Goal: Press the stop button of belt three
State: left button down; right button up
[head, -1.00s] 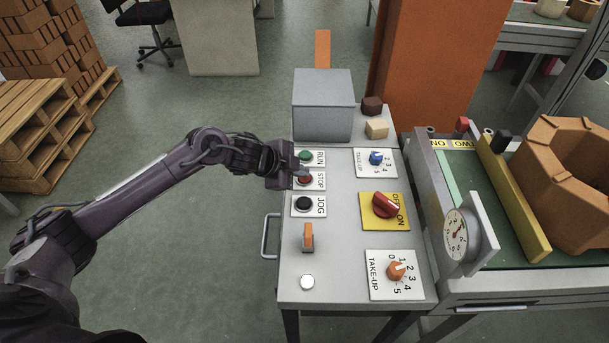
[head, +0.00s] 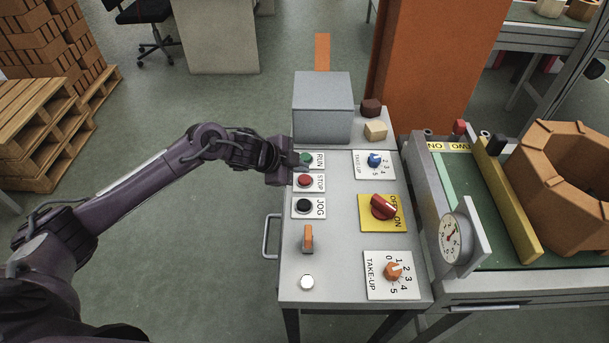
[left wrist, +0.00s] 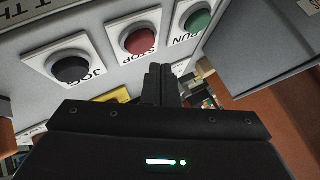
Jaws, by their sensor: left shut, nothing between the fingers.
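The red stop button (head: 305,181) sits on a white plate marked STOP on the grey control panel (head: 340,225). It lies between the green RUN button (head: 306,159) and the black JOG button (head: 304,205). My left gripper (head: 297,160) is shut and empty, at the panel's left edge beside the RUN button and just above the stop button in the picture. In the left wrist view the shut fingers (left wrist: 160,80) point toward the panel, apart from the red button (left wrist: 139,39), and the green button (left wrist: 198,20) is to their right. My right gripper is not in view.
A grey box (head: 323,108) stands at the panel's far end. A red OFF/ON switch (head: 383,207), an orange lever (head: 308,238) and two take-up knobs are on the panel. A conveyor (head: 480,210) with a gauge (head: 456,242) stands to the right.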

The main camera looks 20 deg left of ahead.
aim_at(300, 180)
pick_arm(q)
notch_tip(300, 180, up, 4)
jog(key=p, duration=0.3)
jog(key=shift+r, duration=0.15)
dwell(0.6)
